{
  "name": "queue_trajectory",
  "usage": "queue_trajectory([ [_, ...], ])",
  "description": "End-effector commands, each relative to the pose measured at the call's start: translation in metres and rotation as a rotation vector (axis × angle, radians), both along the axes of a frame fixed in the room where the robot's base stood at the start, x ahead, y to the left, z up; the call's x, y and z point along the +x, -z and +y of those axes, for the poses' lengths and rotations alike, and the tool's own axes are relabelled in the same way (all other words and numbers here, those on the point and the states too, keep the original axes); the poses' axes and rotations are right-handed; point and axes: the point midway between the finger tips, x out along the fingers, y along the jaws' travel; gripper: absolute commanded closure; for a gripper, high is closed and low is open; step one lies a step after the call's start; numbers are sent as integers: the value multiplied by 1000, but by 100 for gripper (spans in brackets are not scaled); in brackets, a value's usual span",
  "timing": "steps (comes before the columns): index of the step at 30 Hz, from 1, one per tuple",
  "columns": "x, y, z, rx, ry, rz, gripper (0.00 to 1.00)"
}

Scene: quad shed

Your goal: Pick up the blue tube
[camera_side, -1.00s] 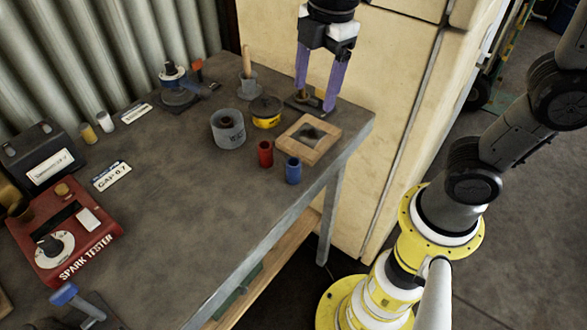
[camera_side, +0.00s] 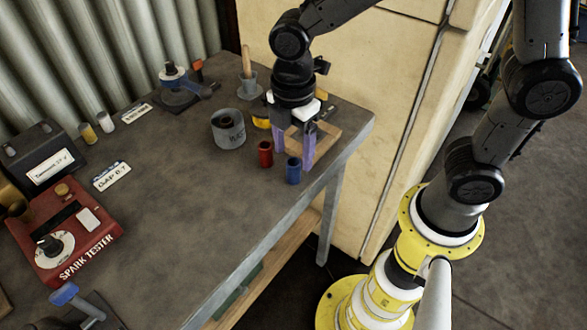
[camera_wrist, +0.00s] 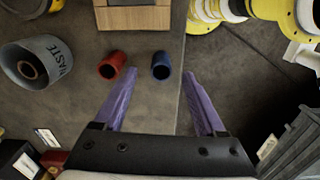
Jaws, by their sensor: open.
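The blue tube (camera_side: 293,171) stands upright on the bench near its front right edge in the side view. A red tube (camera_side: 265,154) stands just left of it. My gripper (camera_side: 294,158) is open and points down, its purple fingers behind and close around the blue tube's place in the picture. In the wrist view the blue tube (camera_wrist: 161,66) lies ahead of the fingertips, between their lines, and the red tube (camera_wrist: 111,66) is nearer the left finger. My gripper (camera_wrist: 160,78) holds nothing. Whether a finger touches either tube I cannot tell.
A grey waste cup (camera_side: 228,130) stands left of my gripper. A wooden block frame (camera_side: 327,139) sits behind the gripper, partly hidden, with a yellow tin (camera_side: 261,122) beside it. The bench edge is close on the right. The bench middle is clear.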

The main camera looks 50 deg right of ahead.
Motion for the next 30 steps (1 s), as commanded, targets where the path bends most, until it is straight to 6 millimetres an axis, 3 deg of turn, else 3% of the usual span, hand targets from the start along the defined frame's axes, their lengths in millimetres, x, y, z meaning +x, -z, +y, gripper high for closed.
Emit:
queue_trajectory([
  [9,-2,42,0,-2,0,4,27],
  [19,-2,48,1,0,0,1,29],
  [30,-1,48,1,0,0,1,95],
])
